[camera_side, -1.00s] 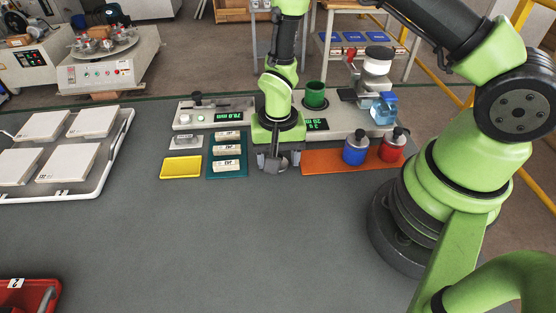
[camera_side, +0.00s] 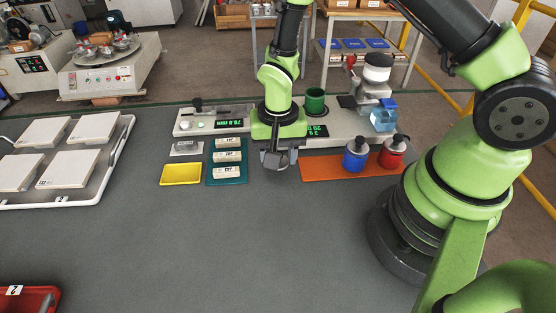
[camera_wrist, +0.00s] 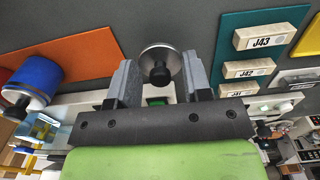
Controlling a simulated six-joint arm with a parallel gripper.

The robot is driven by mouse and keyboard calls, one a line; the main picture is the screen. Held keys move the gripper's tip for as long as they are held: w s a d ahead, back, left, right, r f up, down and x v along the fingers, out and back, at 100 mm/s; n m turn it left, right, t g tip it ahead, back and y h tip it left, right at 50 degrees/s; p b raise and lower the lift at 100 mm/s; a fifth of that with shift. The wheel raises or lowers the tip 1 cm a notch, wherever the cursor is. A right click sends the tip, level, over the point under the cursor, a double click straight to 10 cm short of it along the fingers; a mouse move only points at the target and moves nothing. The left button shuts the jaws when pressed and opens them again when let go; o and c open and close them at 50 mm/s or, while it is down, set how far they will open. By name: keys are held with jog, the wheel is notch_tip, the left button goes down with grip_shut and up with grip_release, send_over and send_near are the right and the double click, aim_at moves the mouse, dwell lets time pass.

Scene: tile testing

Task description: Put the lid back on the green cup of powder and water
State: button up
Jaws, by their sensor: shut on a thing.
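The green cup (camera_side: 315,100) stands upright on the pale bench unit, behind and to the right of my gripper in the side view; its top looks uncovered. My gripper (camera_side: 278,157) hangs in front of the unit, above the grey table. In the wrist view my gripper (camera_wrist: 160,72) is shut on a round silver lid (camera_wrist: 162,50) with a black knob, held between the two grey fingers. The lid is apart from the cup. In the wrist view I cannot make out the cup.
A blue bottle (camera_side: 355,155) and a red bottle (camera_side: 393,152) stand on the orange mat (camera_side: 320,168), right of my gripper. Left are a teal mat (camera_side: 227,180) with labelled blocks and a yellow tray (camera_side: 181,173). The front table (camera_side: 240,245) is clear.

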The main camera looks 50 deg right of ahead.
jog(key=r, duration=0.7)
jog(key=shift+w+d+r, duration=0.1)
jog(key=shift+w+d, duration=0.2)
jog(key=w+d+r+m, duration=0.2)
jog(key=d+m, duration=0.4)
jog(key=d, duration=0.4)
jog(key=w+d+r+m, duration=0.25)
jog(key=d+m, duration=0.35)
jog(key=d, duration=0.3)
jog(key=shift+s+d+f, duration=0.1)
jog(key=shift+f, duration=1.45)
jog(key=shift+s+d+f, duration=0.1)
jog(key=shift+f, duration=1.4)
jog(key=shift+f, duration=0.15)
jog(key=o, duration=1.4)
jog(key=shift+o, duration=0.2)
jog(key=shift+w, duration=0.1)
